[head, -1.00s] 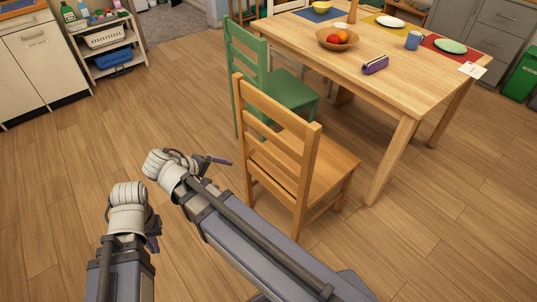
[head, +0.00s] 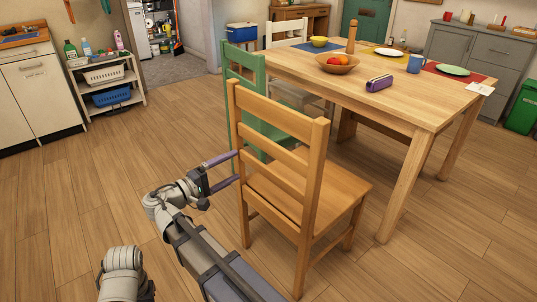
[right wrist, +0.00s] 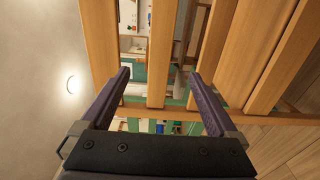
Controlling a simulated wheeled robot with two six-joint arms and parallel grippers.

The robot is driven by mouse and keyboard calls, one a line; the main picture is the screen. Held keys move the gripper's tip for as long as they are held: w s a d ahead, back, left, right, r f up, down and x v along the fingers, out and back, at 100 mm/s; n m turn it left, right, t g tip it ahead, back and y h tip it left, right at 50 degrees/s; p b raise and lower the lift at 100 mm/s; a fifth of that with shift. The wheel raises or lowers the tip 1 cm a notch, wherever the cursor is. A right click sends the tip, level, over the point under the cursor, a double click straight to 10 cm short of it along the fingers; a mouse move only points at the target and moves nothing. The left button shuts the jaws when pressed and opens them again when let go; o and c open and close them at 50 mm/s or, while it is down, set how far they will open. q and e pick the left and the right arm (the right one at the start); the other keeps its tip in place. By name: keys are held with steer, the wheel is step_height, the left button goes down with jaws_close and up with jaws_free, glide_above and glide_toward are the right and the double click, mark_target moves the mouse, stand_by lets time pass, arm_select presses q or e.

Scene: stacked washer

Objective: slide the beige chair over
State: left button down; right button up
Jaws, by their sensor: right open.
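The beige chair (head: 278,160), plain light wood with a slatted back, stands upright on the floor at the near end of the table, its back towards me. My right gripper (head: 237,166) is open beside the left edge of its backrest, fingers pointing at it. In the right wrist view the open fingers (right wrist: 160,73) face the chair's back slats (right wrist: 158,50), with one slat lying across the gap. I cannot tell whether a finger touches the wood. Of my left arm only a pale wrist part shows at the bottom left; its gripper is not visible.
A green chair (head: 245,100) stands close behind the beige chair. The wooden table (head: 425,100) is to the right, carrying a fruit bowl (head: 337,64), a purple case (head: 379,83) and plates. A shelf with baskets (head: 110,95) stands at the back left. The left floor is clear.

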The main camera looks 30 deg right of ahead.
mark_target(268, 148)
steer(key=d, duration=0.5)
steer(key=w+d, duration=0.1)
steer(key=d, duration=0.4)
steer(key=w+d, duration=0.1)
steer(key=d, duration=0.5)
steer(key=shift+w, duration=0.15)
steer(key=shift+c, duration=0.2)
jaws_close()
